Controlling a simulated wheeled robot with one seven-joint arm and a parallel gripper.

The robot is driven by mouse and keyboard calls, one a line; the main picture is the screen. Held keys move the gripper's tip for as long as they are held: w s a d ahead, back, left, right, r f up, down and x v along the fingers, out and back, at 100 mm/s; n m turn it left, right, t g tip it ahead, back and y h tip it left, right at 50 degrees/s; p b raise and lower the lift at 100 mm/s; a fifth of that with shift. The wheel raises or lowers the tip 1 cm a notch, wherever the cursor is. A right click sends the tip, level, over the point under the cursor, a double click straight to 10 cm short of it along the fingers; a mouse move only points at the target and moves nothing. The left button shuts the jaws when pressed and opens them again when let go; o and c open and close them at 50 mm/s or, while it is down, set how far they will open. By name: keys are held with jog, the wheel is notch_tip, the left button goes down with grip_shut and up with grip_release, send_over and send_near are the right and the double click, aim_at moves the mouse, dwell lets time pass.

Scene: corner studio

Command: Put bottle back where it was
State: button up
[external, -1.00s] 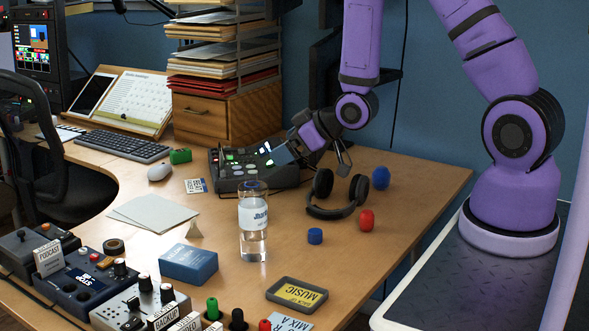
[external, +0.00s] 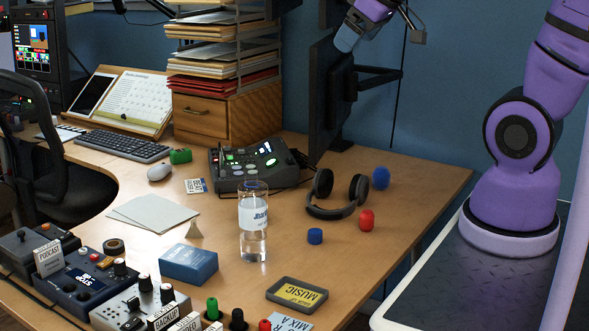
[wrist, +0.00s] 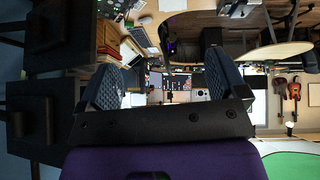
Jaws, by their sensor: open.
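The clear bottle (external: 254,228) with a white and blue label stands upright on the wooden desk (external: 345,252) in the external view. It is between the blue box and the round blue object. My gripper (external: 346,40) is high at the top of the external view, in front of the dark monitor and well above and to the right of the bottle. In the wrist view my gripper (wrist: 163,82) has its two dark textured fingers wide apart, with nothing between them. The wrist camera looks out across the room, and I cannot make out the bottle there.
A grey control panel (external: 249,165) stands behind. The monitor (external: 333,95) rises at the back.

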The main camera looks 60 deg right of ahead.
jog(key=s+a+r+g, duration=0.1)
jog(key=s+r, duration=0.1)
jog(key=s, duration=0.4)
jog(key=s+a+r, duration=0.1)
jog(key=s+r, duration=0.2)
jog(key=s, duration=0.4)
jog(key=shift+s+r+m+g+y, duration=0.2)
jog(key=shift+m+g+y, duration=0.1)
jog(key=shift+m+g, duration=0.1)
